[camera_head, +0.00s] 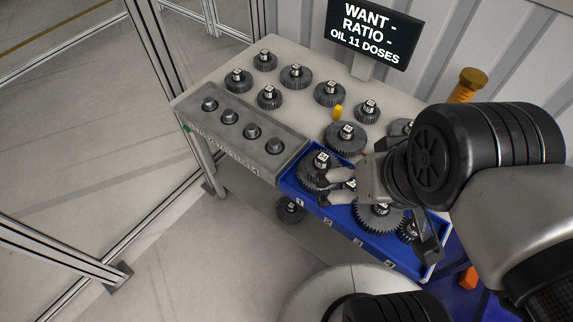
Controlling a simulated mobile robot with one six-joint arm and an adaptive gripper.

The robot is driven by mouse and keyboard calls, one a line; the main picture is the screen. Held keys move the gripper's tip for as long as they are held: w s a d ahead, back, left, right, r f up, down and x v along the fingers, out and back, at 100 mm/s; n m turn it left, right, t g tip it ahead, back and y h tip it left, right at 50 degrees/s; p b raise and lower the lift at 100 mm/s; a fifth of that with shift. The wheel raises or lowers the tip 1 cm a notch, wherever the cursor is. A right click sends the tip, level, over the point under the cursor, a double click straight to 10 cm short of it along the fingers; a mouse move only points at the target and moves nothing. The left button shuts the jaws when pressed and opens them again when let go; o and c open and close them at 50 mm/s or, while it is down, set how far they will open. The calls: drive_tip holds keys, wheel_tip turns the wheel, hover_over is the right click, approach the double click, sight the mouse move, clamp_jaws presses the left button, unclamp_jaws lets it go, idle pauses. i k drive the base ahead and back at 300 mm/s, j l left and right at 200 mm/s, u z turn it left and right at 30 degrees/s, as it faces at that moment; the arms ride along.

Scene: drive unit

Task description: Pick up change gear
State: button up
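Dark change gears with labelled hubs stand in a blue tray at the front of the bench. One large gear (314,174) is in its left end, another large gear (379,217) is right of the middle, and a smaller gear (410,231) is at the right end. My gripper (326,188) reaches in from the right over the tray. Its two fingers are apart, close to the left large gear. A labelled hub (350,184) shows between the fingers near the palm, and its gear is mostly hidden. Whether the fingers touch it cannot be told.
Several more gears, including one large gear (345,138), stand on the light bench (205,84). A grey block (240,128) with round posts lies left of the blue tray (372,245). A gear (290,210) is on the floor. A sign (372,32) stands behind.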

sight(322, 164)
drive_tip(key=i+j, duration=0.2)
drive_tip(key=j, duration=0.2)
drive_tip(key=i+j+z, duration=0.1)
drive_tip(key=j+z, duration=0.2)
drive_tip(key=i+j+z, duration=0.1)
drive_tip(key=j+z, duration=0.65)
drive_tip(key=z, duration=0.9)
drive_tip(key=i, duration=0.05)
